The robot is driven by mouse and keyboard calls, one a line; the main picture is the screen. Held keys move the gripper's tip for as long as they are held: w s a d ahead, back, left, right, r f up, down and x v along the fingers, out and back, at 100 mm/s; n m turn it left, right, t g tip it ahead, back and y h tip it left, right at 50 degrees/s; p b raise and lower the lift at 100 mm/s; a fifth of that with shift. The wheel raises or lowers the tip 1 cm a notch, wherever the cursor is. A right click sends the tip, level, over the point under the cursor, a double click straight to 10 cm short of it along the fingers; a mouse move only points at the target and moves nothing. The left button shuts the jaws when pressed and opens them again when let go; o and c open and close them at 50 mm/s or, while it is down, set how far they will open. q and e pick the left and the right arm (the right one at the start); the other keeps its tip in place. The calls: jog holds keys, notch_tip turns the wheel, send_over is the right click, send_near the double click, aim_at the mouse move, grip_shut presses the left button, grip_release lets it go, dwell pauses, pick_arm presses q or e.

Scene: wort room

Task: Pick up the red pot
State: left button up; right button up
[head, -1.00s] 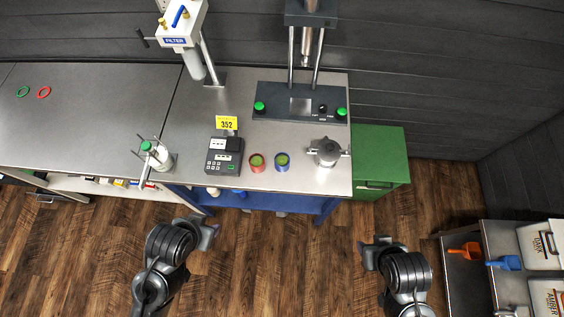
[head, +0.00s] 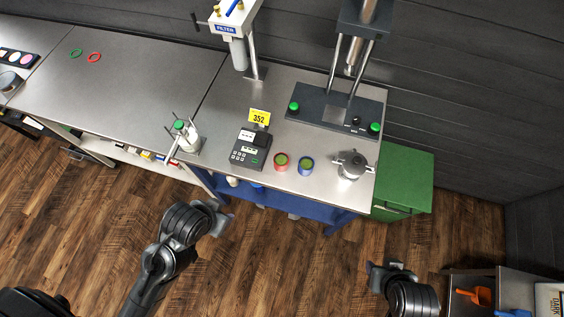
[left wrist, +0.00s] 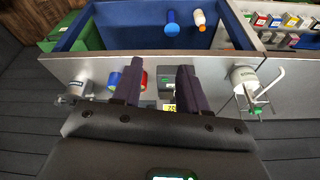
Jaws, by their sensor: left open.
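The red pot (head: 281,162) is a small round cup with green contents, standing on the steel bench near its front edge. It stands between a black keypad device and a blue pot (head: 306,165). In the left wrist view the red pot (left wrist: 144,78) shows partly, beside a dark finger. My left gripper (head: 222,222) is in front of the bench, lower left of the pot and apart from it. In the left wrist view it (left wrist: 158,78) is open, with nothing held. My right gripper (head: 374,274) is low at the right, away from the bench; its jaws are unclear.
The keypad device (head: 250,148) with a yellow 352 tag stands left of the pots. A metal vessel (head: 350,165) stands right of them. A press (head: 337,108) stands behind. A white canister with rods (head: 187,138) is at left. A green cabinet (head: 404,180) adjoins the bench.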

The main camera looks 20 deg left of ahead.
pick_arm(q)
jog(key=shift+o, duration=0.4)
jog(key=o, duration=0.8)
